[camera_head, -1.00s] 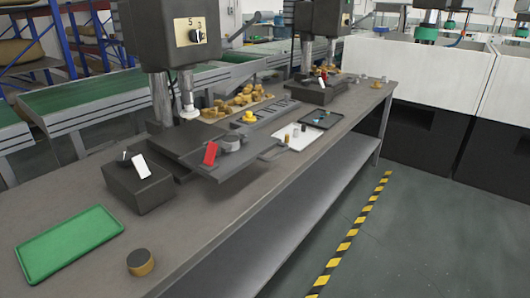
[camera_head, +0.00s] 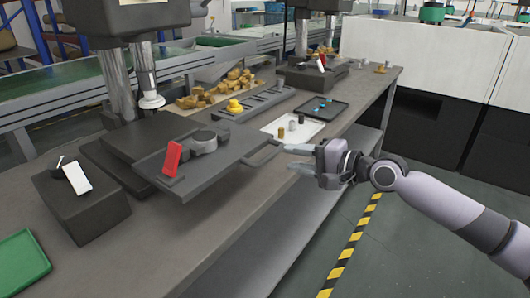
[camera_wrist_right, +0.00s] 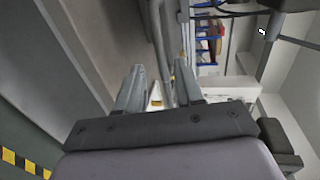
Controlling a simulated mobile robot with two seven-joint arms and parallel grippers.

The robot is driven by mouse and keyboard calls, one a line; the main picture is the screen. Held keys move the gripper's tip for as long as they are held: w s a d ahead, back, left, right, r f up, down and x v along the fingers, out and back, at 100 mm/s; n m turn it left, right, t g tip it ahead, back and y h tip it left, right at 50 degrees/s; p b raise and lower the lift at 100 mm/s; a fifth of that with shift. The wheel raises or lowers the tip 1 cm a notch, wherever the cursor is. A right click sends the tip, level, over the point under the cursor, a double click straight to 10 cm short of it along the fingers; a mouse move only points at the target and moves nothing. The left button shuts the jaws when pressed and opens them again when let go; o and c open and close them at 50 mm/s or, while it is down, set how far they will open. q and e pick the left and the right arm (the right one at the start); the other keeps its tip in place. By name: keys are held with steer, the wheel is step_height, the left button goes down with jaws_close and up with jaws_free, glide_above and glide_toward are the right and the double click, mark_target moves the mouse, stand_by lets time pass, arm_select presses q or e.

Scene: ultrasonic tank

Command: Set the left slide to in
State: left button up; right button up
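The left slide is a dark grey plate (camera_head: 222,160) that sticks out from under the left press toward the table's front edge. It carries a red tilted block (camera_head: 172,158) and a round grey fixture (camera_head: 204,141). A bar handle (camera_head: 265,157) is at its right end. My right gripper (camera_head: 288,158) is open beside the handle, fingers pointing left toward it. In the right wrist view the open fingers (camera_wrist_right: 158,88) show with a grey bar (camera_wrist_right: 158,45) ahead of and between them; I cannot tell whether they touch. My left gripper is not in view.
A black box with a white lever (camera_head: 76,176) and a green tray (camera_head: 20,262) stand at the left. A white tray (camera_head: 302,128) and a dark tray (camera_head: 322,109) lie behind the handle. The floor by the striped yellow line (camera_head: 345,255) is clear.

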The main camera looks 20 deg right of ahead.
mark_target(275, 155)
steer(key=shift+x, duration=3.45)
steer(key=shift+r, duration=0.1)
jaws_close()
